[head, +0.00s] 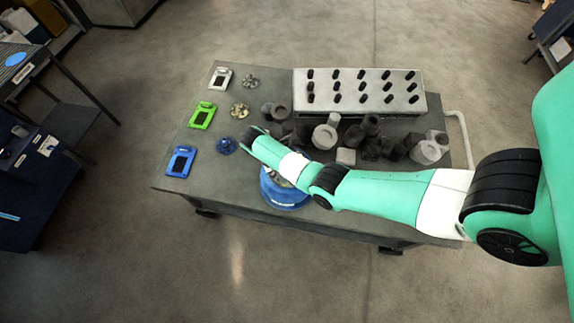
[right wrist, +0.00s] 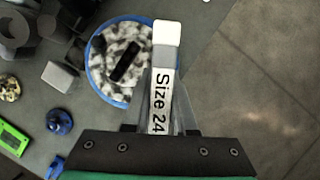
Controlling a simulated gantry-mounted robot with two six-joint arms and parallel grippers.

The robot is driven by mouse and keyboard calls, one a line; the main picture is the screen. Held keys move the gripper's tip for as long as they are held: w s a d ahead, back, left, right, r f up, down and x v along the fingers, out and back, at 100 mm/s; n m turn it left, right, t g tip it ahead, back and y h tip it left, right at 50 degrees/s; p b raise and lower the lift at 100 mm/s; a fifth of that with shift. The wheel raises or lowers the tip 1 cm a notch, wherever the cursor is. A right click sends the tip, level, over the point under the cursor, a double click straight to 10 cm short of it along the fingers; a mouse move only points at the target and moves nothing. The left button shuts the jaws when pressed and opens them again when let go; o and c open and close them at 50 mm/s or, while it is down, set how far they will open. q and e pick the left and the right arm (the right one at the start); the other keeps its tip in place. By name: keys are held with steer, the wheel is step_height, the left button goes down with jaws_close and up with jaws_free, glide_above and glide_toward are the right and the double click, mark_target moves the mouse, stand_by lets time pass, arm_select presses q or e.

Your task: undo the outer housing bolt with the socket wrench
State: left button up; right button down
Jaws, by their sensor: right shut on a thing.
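My right gripper (right wrist: 162,100) is shut on a pale bar-shaped tool labelled "Size 24" (right wrist: 165,35), which looks like the socket wrench. The tool's blocky white end points away from the gripper, by the right edge of a round blue-rimmed part (right wrist: 93,82). I cannot tell whether they touch. This part has a mottled grey inside and a dark bar across it. In the head view the blue part (head: 286,201) sits at the table's front edge, partly hidden under my right arm. My right gripper is hidden there. No housing bolt can be made out clearly. My left gripper is not in view.
The grey table (head: 235,190) carries a pale rack (head: 415,102) with rows of dark pegs. Dark and grey metal parts (head: 372,145) crowd its middle. White (head: 221,78), green (head: 202,116) and blue (head: 181,161) tagged devices lie along the left side. The front-left area is clear.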

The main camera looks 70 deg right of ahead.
steer(key=shift+f+b, duration=0.35)
steer(key=shift+f, duration=0.25)
steer(key=shift+r+p, duration=0.25)
steer(key=shift+p, duration=0.1)
steer(key=n+p, duration=0.2)
steer(key=r+n+t+h+p, duration=0.1)
steer(key=n+p, duration=0.2)
steer(key=shift+w+t, duration=0.15)
steer(key=shift+t, duration=0.15)
steer(key=n+t+p, duration=0.1)
steer(key=n+p, duration=0.1)
steer(key=n, duration=0.1)
steer(key=n+t+p, duration=0.1)
steer(key=n+p, duration=0.1)
steer(key=n+t+p, duration=0.1)
steer(key=n+p, duration=0.1)
steer(key=n, duration=0.1)
steer(key=shift+w+d+f+n+h, duration=0.15)
steer(key=shift+w+d+n+h, duration=0.05)
steer(key=shift+w+n+h, duration=0.1)
steer(key=shift+w+f+n+t+p, duration=0.15)
steer(key=shift+n+t+p, duration=0.15)
steer(key=shift+n+t, duration=0.3)
steer(key=shift+f+n, duration=0.1)
steer(key=shift+n, duration=0.4)
steer(key=shift+w+f, duration=0.15)
